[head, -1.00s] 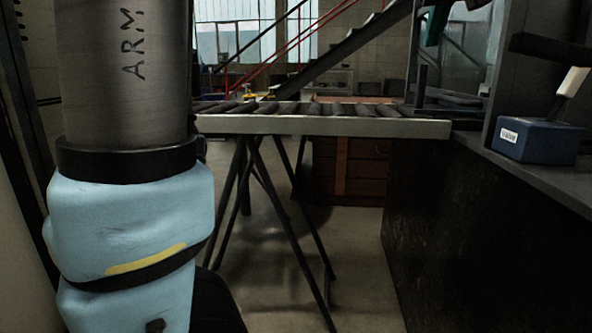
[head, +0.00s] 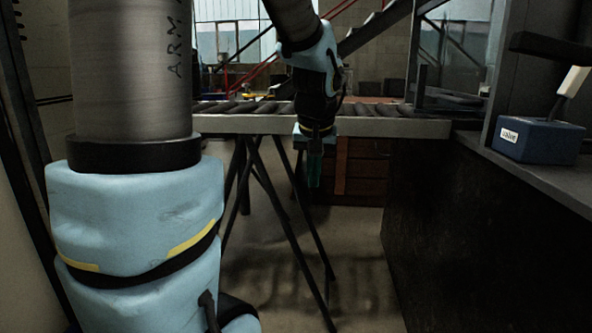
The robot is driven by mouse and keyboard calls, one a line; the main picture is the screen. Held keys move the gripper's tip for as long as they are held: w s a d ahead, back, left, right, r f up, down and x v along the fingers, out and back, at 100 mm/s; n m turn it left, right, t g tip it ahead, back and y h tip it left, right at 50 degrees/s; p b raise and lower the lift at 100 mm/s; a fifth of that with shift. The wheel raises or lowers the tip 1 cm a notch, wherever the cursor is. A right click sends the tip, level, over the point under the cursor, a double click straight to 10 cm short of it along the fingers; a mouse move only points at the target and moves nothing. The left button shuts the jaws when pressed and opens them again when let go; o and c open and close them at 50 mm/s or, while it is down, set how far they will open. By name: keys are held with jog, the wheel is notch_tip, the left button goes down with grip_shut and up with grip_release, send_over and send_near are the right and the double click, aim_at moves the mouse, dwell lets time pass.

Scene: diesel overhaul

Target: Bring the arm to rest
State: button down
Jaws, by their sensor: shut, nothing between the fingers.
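My arm fills the left of the head view, with a grey link and a light-blue joint close to the camera. Its far end comes down from the top middle. My gripper (head: 314,170) hangs there pointing down, dark green and small in the picture. It is shut, with nothing seen in it. It shows in front of the roller conveyor's front rail and the brown drawers, over the floor.
The roller conveyor (head: 400,127) crosses the middle on dark trestle legs (head: 290,220). Brown drawers (head: 362,170) stand beneath it. At right, a dark bench (head: 480,240) carries a blue box labelled "valve" (head: 540,142). Open floor (head: 350,255) lies between.

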jog(key=s+a+f+g, duration=0.2)
jog(key=s+a+f, duration=0.7)
jog(key=a+f, duration=0.1)
notch_tip(320, 180, up, 29)
jog(key=p, duration=2.9)
jog(key=shift+s+a+n, duration=0.25)
jog(key=shift+s+n, duration=0.05)
